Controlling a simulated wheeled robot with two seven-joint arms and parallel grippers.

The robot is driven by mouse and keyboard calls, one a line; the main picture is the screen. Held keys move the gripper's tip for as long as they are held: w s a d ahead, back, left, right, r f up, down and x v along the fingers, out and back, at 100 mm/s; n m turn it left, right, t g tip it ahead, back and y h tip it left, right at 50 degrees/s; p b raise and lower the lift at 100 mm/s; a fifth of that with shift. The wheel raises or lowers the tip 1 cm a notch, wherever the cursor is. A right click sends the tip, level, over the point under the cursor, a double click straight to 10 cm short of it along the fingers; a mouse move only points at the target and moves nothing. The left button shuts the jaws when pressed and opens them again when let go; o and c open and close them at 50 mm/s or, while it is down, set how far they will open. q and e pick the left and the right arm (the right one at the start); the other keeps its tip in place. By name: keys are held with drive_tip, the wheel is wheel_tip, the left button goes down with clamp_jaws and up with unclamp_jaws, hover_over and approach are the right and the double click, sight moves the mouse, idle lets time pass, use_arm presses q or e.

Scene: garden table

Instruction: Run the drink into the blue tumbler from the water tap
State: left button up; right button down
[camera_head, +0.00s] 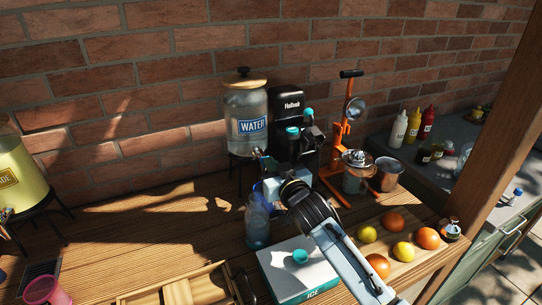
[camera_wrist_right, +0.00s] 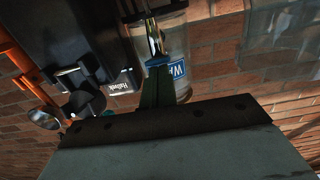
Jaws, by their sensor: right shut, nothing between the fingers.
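The water dispenser (camera_head: 247,110) is a clear glass jar with a wooden lid and a blue WATER label, on a dark stand against the wall. Its metal tap (camera_wrist_right: 155,38) shows in the wrist view, right by my fingers. The blue tumbler (camera_head: 257,228), see-through, stands upright on the table in front of the dispenser; its contents cannot be made out. My right gripper (camera_head: 262,165) reaches in from the lower right to the dispenser's front at tap height, above and behind the tumbler. Its fingers (camera_wrist_right: 156,88) are shut and empty. Whether they touch the tap is unclear. My left gripper is out of view.
A black machine (camera_head: 290,110) and an orange press (camera_head: 338,145) stand right of the dispenser. An ice box (camera_head: 295,270), a board with fruit (camera_head: 398,250) and a wooden tray (camera_head: 185,290) are in front. A yellow drink dispenser (camera_head: 22,180) is at left. Table between the dispensers is clear.

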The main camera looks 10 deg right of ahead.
idle(0.5)
drive_tip(key=s+d+r+p, duration=0.2)
drive_tip(key=s+r+p, duration=0.1)
drive_tip(key=s, duration=0.8)
drive_tip(key=shift+r, duration=0.2)
